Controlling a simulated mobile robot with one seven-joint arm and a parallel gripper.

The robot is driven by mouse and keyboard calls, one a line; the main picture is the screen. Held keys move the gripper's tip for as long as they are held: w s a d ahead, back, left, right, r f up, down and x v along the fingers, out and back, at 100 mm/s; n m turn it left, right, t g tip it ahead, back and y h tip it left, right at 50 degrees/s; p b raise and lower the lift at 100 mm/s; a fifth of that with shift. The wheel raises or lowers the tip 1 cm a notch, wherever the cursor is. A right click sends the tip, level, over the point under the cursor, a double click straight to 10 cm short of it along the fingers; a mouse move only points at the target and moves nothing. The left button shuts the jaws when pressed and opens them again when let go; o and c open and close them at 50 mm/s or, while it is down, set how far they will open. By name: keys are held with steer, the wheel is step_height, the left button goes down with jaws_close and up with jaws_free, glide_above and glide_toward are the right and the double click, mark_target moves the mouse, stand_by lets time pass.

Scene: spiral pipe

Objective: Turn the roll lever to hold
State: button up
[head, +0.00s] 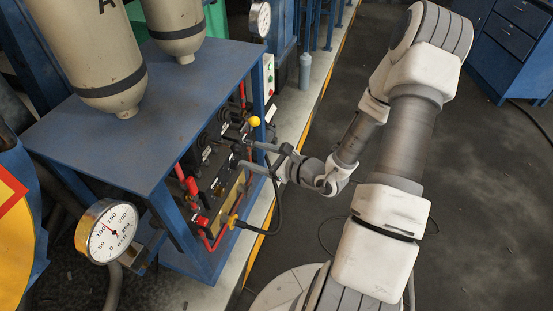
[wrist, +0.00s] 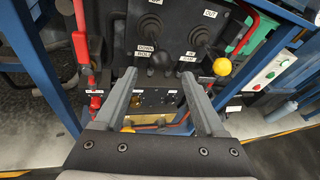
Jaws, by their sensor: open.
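The roll lever (wrist: 161,62) has a black ball knob and stands out from a dark control panel, beside small labels that seem to read "DOWN" and "ROLL". My gripper (wrist: 159,75) is open, with one finger on each side of the knob in the wrist view. The knob appears at about the fingertips, and I see no clear contact. In the head view, my gripper (head: 246,154) reaches the panel from the right; the lever is hard to make out there among the fingers. A "hold" mark cannot be read.
A yellow-knobbed lever (wrist: 222,67) stands just right of the right finger. Red-handled parts (wrist: 80,44) are at the left. A blue frame (head: 142,125) carries tanks above the panel. A round gauge (head: 106,231) sits at its front left. The floor (head: 480,190) at right is clear.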

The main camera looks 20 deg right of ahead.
steer(key=v, duration=0.7)
steer(key=shift+s+d, duration=0.15)
steer(key=shift+s, duration=0.15)
steer(key=shift+r+p, duration=0.15)
steer(key=shift+p, duration=0.15)
